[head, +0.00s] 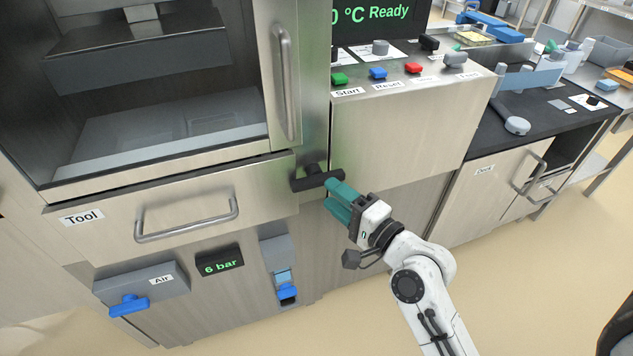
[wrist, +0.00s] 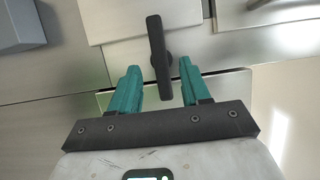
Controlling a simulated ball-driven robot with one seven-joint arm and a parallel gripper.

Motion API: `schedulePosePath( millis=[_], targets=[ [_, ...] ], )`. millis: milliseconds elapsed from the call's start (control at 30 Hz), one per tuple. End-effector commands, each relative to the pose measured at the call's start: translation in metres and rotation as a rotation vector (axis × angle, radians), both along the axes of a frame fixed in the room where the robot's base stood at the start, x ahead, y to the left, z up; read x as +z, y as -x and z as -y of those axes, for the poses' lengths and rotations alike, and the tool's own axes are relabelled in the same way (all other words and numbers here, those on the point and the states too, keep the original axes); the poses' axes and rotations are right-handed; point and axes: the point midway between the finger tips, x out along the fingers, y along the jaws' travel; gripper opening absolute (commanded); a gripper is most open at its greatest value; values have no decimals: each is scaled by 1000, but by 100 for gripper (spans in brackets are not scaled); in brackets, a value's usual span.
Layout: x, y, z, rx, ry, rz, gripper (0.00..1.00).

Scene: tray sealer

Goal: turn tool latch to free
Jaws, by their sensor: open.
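The tool latch (head: 308,181) is a black bar handle on a round hub, on the steel front at the right end of the drawer labelled Tool (head: 185,208). In the head view the bar lies nearly level. The wrist view shows the bar (wrist: 156,40) upright in the picture, its hub behind its middle. My gripper (head: 332,194) has teal fingers and is open at the right end of the bar. In the wrist view the near end of the bar lies between the spread fingers (wrist: 159,72), with a gap on each side.
Above the drawer is the sealer chamber with a vertical door handle (head: 287,82). A button panel with green (head: 339,79), blue and red buttons stands to the right. Below are a blue Air valve (head: 129,305) and a 6 bar display (head: 220,262). Open floor lies at the right.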

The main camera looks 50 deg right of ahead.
Motion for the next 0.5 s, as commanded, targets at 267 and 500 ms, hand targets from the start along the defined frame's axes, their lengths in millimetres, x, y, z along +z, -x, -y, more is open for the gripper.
schedulePosePath(
  millis=[267, 500],
  targets=[
    [0, -42, 9, 1, 2, 0, 47],
    [0, -55, 11, 0, 2, -2, 47]
  ],
)
